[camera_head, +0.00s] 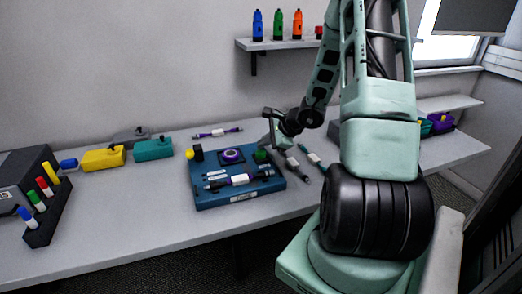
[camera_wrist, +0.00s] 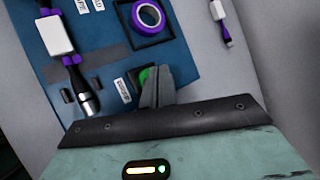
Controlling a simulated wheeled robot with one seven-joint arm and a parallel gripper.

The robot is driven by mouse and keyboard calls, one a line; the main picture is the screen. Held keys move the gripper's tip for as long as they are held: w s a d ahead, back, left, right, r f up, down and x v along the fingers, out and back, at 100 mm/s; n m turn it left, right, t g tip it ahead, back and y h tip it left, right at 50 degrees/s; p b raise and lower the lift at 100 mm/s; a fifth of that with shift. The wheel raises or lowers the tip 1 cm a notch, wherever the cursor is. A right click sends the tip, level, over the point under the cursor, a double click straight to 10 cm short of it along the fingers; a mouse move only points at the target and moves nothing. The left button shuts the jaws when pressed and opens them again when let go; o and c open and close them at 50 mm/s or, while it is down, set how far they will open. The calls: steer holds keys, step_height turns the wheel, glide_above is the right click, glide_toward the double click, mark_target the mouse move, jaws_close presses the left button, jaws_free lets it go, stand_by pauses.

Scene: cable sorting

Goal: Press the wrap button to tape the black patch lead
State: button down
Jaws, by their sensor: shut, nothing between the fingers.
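A lead (camera_head: 238,180) with dark ends, purple sections and a white block lies across the front of the blue board (camera_head: 215,199). In the wrist view the same lead (camera_wrist: 60,35) runs down the left, ending in a black and silver plug. A purple tape ring (camera_head: 231,156) sits in a dark square holder behind it, also seen in the wrist view (camera_wrist: 148,17). A green button (camera_head: 261,156) is at the board's right. My gripper (camera_wrist: 160,70) is shut and empty, its fingertips over the green button and partly hiding it. I cannot tell whether they touch.
Another black lead (camera_head: 293,165) and a teal one (camera_head: 313,158) lie right of the board. A purple and white lead (camera_head: 217,133) lies behind. Yellow (camera_head: 104,158) and teal (camera_head: 152,149) bins stand left. A yellow knob (camera_head: 190,155) is at the board's back left.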

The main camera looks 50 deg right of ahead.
mark_target(264, 152)
steer(key=shift+r, duration=0.35)
step_height(264, 152, up, 6)
steer(key=p, duration=0.3)
steer(key=shift+f, duration=0.1)
stand_by(1.0)
